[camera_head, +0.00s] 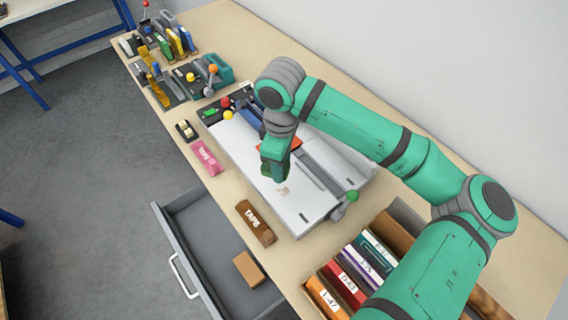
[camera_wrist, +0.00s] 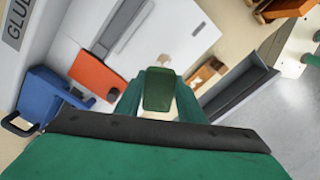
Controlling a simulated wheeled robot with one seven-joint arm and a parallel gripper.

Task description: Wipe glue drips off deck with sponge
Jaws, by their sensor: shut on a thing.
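The pale grey deck (camera_head: 250,163) of a machine lies on the bench, and it also shows in the wrist view (camera_wrist: 170,20). A small tan smear, apparently glue, (camera_head: 283,190) marks the deck just in front of my gripper (camera_head: 275,172). My gripper is shut on a dark green block, apparently the sponge (camera_wrist: 158,90), pointing down over the deck. The fingers partly cover the block; I cannot tell whether it touches the deck.
An orange part (camera_wrist: 96,75) lies close to my gripper. A brown TAPE box (camera_head: 255,222) and pink item (camera_head: 207,157) lie along the bench edge. An open drawer (camera_head: 176,238) holds a tan block (camera_head: 248,269). A book crate (camera_head: 310,284) stands at the front right.

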